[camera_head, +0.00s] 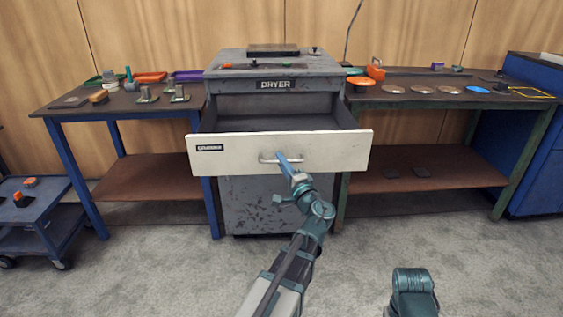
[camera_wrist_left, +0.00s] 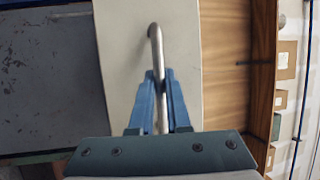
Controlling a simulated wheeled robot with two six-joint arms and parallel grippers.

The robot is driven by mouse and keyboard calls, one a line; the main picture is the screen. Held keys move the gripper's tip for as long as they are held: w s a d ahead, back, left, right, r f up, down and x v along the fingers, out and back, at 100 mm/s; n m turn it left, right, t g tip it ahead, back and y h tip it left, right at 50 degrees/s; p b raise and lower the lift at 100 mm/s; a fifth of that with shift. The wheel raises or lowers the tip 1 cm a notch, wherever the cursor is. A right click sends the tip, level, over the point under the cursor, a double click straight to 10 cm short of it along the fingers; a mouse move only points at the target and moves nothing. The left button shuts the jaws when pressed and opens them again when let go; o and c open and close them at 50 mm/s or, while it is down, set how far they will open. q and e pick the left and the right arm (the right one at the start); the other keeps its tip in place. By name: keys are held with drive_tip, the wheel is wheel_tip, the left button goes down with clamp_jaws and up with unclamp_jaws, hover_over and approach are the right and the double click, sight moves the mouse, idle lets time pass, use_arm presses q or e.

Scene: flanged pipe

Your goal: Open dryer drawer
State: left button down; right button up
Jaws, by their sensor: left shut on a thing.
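The dryer (camera_head: 274,72) is a worn grey cabinet with a "DRYER" label, standing between two workbenches. Its drawer (camera_head: 340,150) has a cream front and is pulled well out, with its grey inside showing. A metal bar handle (camera_head: 268,158) is in the middle of the drawer front. My left gripper (camera_head: 285,160) is at the handle. In the left wrist view the blue fingers (camera_wrist_left: 158,85) are shut around the handle bar (camera_wrist_left: 154,45). Part of my right arm shows at the bottom right of the head view; its gripper is out of view.
The left bench (camera_head: 125,106) holds trays, a brush and metal parts. The right bench (camera_head: 420,100) holds several discs and an orange item. A blue cart (camera_head: 35,208) stands at the far left. The carpet in front of the dryer is clear.

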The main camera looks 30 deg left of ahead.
use_arm(q)
drive_tip(key=c, duration=0.9)
unclamp_jaws()
drive_tip(key=b+v, duration=0.2)
drive_tip(key=v, duration=1.2)
drive_tip(key=shift+w, duration=0.1)
